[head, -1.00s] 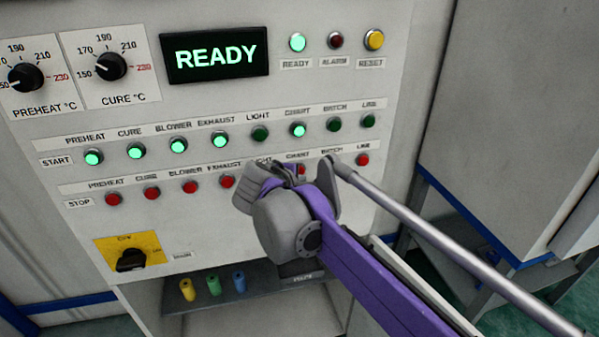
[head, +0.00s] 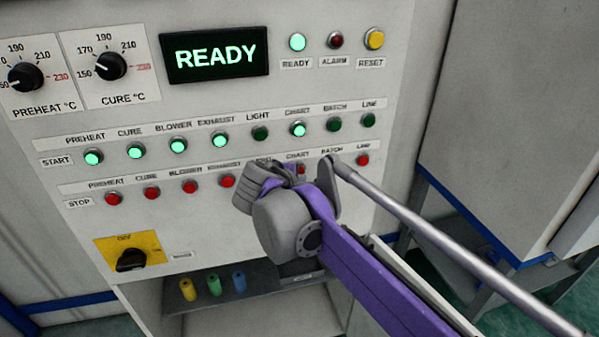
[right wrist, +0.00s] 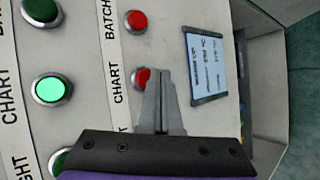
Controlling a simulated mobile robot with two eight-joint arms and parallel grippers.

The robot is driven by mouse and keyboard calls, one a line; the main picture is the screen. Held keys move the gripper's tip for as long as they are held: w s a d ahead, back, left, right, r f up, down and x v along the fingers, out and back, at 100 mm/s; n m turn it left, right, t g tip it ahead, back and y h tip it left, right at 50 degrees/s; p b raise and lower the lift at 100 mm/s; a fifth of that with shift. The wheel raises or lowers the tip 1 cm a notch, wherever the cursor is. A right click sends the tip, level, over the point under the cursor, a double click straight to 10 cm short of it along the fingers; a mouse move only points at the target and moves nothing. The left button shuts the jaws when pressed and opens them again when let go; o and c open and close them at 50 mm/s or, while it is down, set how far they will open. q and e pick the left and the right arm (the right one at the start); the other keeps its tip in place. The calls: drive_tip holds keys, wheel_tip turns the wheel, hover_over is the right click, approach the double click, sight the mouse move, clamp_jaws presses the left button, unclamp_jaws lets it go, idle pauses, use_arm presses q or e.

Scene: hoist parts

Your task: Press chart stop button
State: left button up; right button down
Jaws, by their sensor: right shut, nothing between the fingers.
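The red chart stop button (head: 300,169) is in the lower row of the control panel, under its CHART label and mostly hidden behind my right gripper in the head view. It also shows in the right wrist view (right wrist: 142,76), partly covered by the fingertips. My right gripper (right wrist: 162,75) is shut and empty, its tips overlapping the button's edge in that view. I cannot tell whether they touch it. In the head view the right gripper (head: 285,172) is in front of the stop row. The green chart start button (head: 298,129) is lit. My left gripper is not in view.
Other red stop buttons flank it, such as batch (right wrist: 136,21) and exhaust (head: 227,181). A READY display (head: 215,53) and yellow reset button (head: 374,39) are above. A yellow-plated switch (head: 131,259) is lower left. A grey cabinet (head: 510,110) stands at right.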

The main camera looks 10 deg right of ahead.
idle(0.8)
drive_tip(key=shift+w, duration=0.45)
drive_tip(key=shift+w+p, duration=0.4)
idle(0.5)
drive_tip(key=shift+s, duration=0.85)
drive_tip(key=shift+s+p, duration=0.35)
drive_tip(key=shift+s, duration=2.15)
drive_tip(key=shift+d, duration=0.1)
